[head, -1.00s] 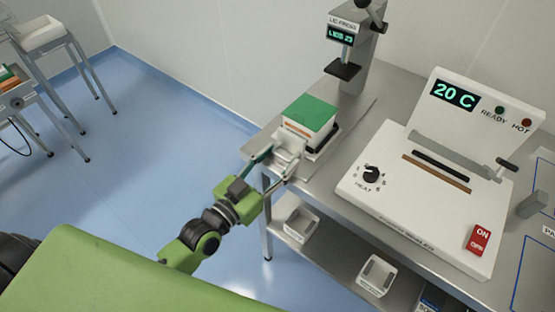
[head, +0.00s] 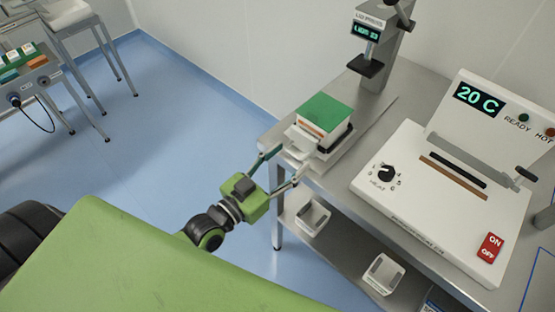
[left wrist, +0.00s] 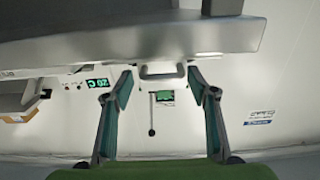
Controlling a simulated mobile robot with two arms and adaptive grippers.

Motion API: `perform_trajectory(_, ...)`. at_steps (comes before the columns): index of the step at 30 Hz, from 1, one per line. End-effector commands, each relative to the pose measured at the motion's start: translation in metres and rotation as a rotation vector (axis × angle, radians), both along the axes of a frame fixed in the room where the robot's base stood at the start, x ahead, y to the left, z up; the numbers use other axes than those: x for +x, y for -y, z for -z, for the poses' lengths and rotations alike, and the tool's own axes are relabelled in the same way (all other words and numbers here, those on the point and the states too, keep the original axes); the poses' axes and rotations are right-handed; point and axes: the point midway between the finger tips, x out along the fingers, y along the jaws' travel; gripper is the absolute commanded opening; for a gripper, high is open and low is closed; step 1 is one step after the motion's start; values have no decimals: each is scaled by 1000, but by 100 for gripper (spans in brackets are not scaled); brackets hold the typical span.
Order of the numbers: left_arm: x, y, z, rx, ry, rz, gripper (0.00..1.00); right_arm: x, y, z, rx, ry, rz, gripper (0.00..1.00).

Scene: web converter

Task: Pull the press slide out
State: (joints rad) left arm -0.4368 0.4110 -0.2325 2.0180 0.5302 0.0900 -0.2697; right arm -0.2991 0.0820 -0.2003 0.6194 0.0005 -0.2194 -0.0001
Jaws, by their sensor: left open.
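The press (head: 378,50) stands at the back of the metal bench, with a small lit display and a dark press plate. In front of it, the press slide (head: 322,160) carries a white block with a green top (head: 326,112). A pale handle (head: 296,155) is at the slide's near end. My left gripper (head: 285,163) is open at this end, its fingers on either side of the handle. In the left wrist view, the handle (left wrist: 162,71) shows between the fingertips, and I cannot tell whether they touch it. My right gripper is not in view.
A white heater (head: 430,190) reading 20 C stands right of the slide on the bench. White trays (head: 312,216) sit on the lower shelf. Other tables (head: 35,80) stand at the far left. The blue floor (head: 165,130) between is clear.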

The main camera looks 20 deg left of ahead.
Motion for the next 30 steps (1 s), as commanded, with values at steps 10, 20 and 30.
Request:
perform_trajectory(10,-48,-16,1,3,-5,2,53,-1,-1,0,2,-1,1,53)
perform_trajectory(20,-98,-34,1,2,-3,2,53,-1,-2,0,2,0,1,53)
perform_trajectory(30,-113,-40,0,0,0,1,53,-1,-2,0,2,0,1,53)
